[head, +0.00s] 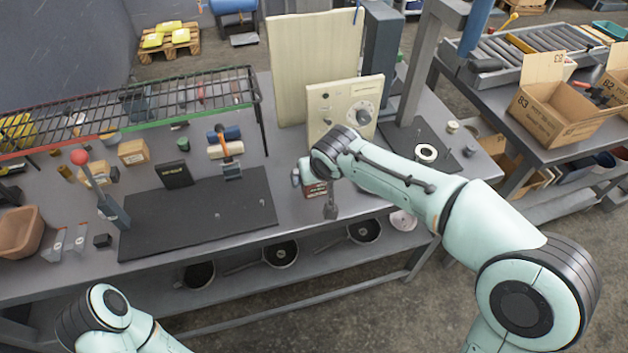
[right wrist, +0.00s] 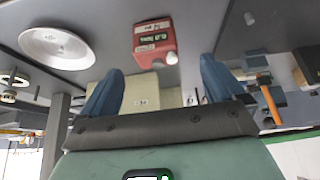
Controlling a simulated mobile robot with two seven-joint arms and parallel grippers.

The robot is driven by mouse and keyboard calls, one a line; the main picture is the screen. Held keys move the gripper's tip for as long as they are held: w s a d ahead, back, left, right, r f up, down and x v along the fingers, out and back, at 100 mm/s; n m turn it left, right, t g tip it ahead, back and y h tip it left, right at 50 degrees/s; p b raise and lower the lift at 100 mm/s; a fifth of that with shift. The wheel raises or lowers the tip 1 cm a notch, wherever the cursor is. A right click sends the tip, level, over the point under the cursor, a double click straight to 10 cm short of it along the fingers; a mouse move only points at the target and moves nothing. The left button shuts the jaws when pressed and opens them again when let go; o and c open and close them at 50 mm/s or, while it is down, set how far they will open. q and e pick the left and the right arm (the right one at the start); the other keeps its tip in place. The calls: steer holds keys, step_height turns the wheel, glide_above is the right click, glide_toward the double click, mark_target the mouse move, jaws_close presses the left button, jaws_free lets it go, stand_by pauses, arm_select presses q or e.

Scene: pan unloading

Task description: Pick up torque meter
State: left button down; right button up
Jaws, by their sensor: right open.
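The torque meter looks to be the small red box with a lit display (right wrist: 154,42), shown upside down in the right wrist view. In the head view a dark red box (head: 315,188) stands near the table's front edge, partly hidden by my right wrist. My right gripper (right wrist: 161,65) is open and empty, its two blue-grey fingers apart. The red box shows beyond the gap between the fingertips, and I see no contact. My left arm shows at the lower left of the head view, but its gripper is out of frame.
A beige control box (head: 346,106) with a dial stands behind the red box. A black mat (head: 190,222) lies to the left, and a wire rack (head: 130,108) stands behind it. A shiny round dish (right wrist: 57,46) shows in the right wrist view. Cardboard boxes (head: 556,112) stand at right.

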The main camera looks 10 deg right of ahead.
steer(key=x, duration=0.9)
steer(key=shift+w+d+r+p, duration=0.15)
steer(key=shift+w+d+p, duration=0.1)
steer(key=shift+p, duration=0.1)
steer(key=c, duration=1.2)
steer(key=shift+c, duration=0.2)
steer(key=shift+r, duration=0.2)
